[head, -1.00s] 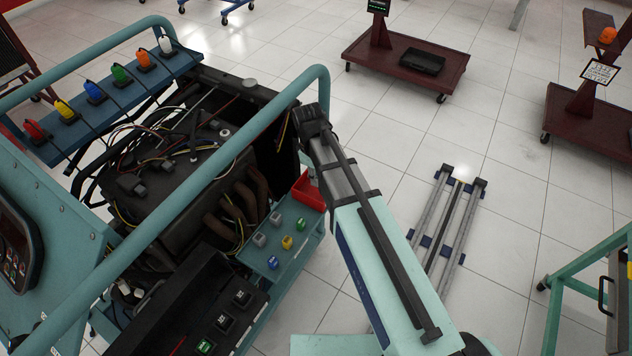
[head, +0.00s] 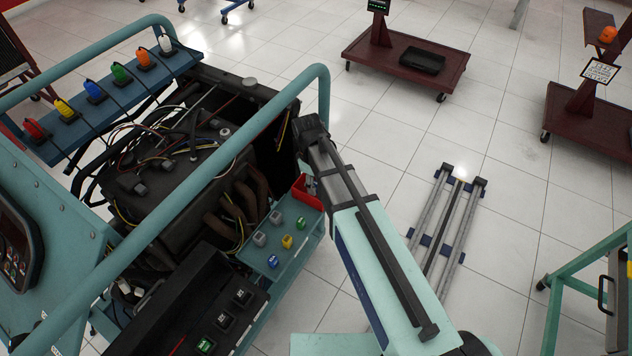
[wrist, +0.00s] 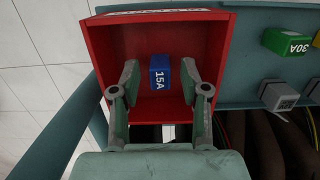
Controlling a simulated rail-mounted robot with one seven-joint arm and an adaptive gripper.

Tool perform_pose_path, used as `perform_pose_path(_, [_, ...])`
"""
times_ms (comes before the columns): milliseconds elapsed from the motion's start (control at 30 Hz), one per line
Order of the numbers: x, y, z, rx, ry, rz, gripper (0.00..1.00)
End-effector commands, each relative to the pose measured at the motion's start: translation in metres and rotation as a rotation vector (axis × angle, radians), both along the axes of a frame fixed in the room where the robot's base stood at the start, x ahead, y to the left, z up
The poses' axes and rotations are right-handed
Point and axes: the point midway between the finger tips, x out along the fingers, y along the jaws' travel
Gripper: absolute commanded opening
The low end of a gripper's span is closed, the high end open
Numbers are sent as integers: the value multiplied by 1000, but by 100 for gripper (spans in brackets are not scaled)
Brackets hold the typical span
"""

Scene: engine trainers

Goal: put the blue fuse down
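A blue fuse (wrist: 160,72) marked 15A is inside the red bin (wrist: 218,60) in the wrist view. My gripper (wrist: 160,80) reaches into the bin with its fingers spread, one on each side of the fuse. A gap shows between the fuse and each finger. In the head view the red bin (head: 307,194) sits at the far end of the teal side shelf, below the end of my arm. The fuse is not visible there. Another blue fuse (head: 273,262) stands on the shelf.
Grey, yellow (head: 287,242) and green (head: 300,223) fuses stand on the shelf (head: 262,251) near the bin. A teal frame rail (head: 322,95) rises close to my arm. The engine (head: 170,165) with loose wires lies to the left.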

Motion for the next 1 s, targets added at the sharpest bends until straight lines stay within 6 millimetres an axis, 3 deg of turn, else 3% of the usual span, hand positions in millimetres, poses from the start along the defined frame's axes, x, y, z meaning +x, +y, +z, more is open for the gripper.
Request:
perform_pose_path(267, [0, 0, 4, 0, -1, 0, 45])
perform_pose_path(800, [5, 7, 72, 0, -1, 0, 45])
perform_pose_path(1000, [5, 8, 81, 0, 0, 0, 45])
